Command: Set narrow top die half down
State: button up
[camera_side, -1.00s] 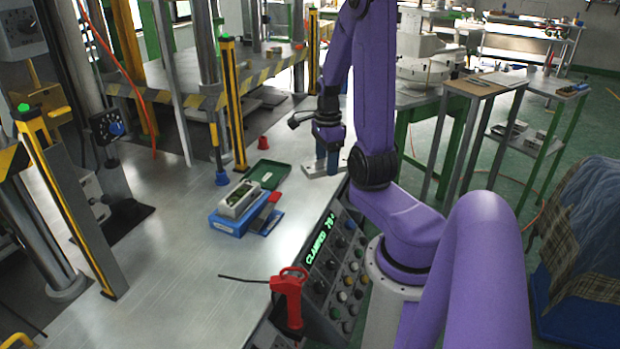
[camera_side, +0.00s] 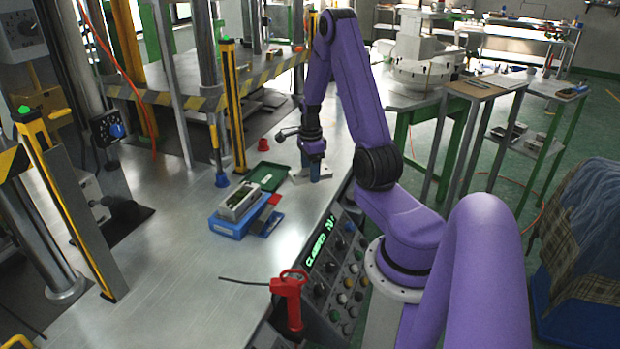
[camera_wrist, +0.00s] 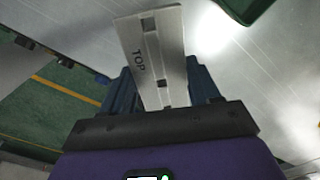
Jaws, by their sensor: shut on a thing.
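The top die half (camera_wrist: 153,52) is a narrow pale grey metal bar marked "TOP" with slots along its face. My gripper (camera_wrist: 163,88) is shut on it, with a blue finger on each side. In the side view my gripper (camera_side: 314,168) points down over the bench near its right edge. The die half (camera_side: 298,177) shows low at the fingers and sticks out to the left. I cannot tell whether it touches the bench or hangs just above it.
A green tray (camera_side: 266,187) lies left of my gripper. Beyond it, nearer the camera, a blue block (camera_side: 228,228) carries a grey die piece (camera_side: 239,203). A control panel (camera_side: 335,262) lines the bench edge.

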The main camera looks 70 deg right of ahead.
jog(key=shift+w+d+f, duration=0.15)
jog(key=shift+f, duration=1.55)
jog(key=o, duration=1.5)
jog(key=shift+f, duration=0.15)
